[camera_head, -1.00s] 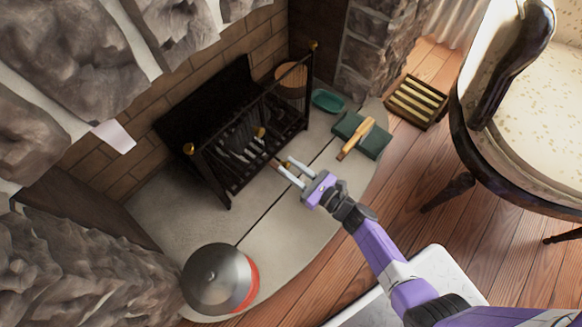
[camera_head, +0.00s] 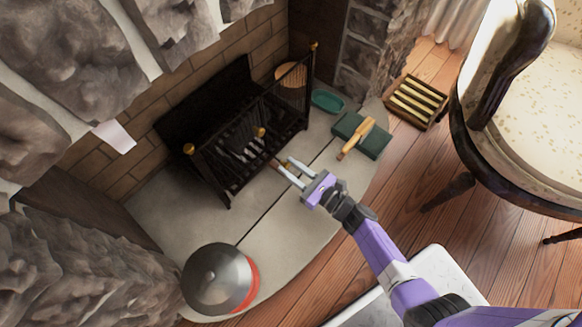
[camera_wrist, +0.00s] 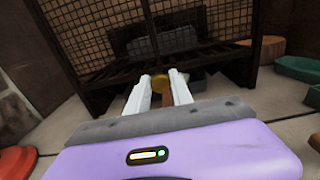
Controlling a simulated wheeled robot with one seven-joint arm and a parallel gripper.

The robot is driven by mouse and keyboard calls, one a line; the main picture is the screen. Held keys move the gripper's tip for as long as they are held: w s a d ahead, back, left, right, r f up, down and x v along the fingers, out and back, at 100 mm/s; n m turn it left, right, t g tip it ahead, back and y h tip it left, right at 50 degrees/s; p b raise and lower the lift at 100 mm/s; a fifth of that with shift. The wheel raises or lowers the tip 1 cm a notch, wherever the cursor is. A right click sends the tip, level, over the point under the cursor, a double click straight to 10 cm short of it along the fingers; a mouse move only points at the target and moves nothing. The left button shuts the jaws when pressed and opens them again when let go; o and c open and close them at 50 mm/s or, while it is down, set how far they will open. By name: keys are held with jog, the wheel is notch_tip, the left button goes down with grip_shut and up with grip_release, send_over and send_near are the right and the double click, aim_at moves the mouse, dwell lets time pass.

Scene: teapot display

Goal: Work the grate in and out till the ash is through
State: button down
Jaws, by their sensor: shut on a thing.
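The black fire grate (camera_head: 215,180) stands on the hearth, with a mesh front and brass knobs. Grey bars or ash (camera_head: 238,150) show dimly inside; I cannot tell them apart. My gripper (camera_head: 283,167) is low in front of the grate, its two pale fingers pointing at it. The handle's far end is hidden under the grate.
A grey domed lid on a red pot (camera_head: 217,278) stands at the hearth's front left. A green dish (camera_head: 328,101), a dark green box with a wooden-handled brush (camera_head: 357,139) and a slatted crate (camera_head: 416,101) lie to the right. An armchair (camera_head: 530,130) stands further right.

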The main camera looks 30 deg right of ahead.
aim_at(284, 164)
jog(key=shift+x, duration=2.25)
jog(key=c, duration=1.2)
grip_release()
jog(key=shift+o, duration=0.2)
jog(key=shift+p+v, duration=0.85)
jog(key=shift+v, duration=3.05)
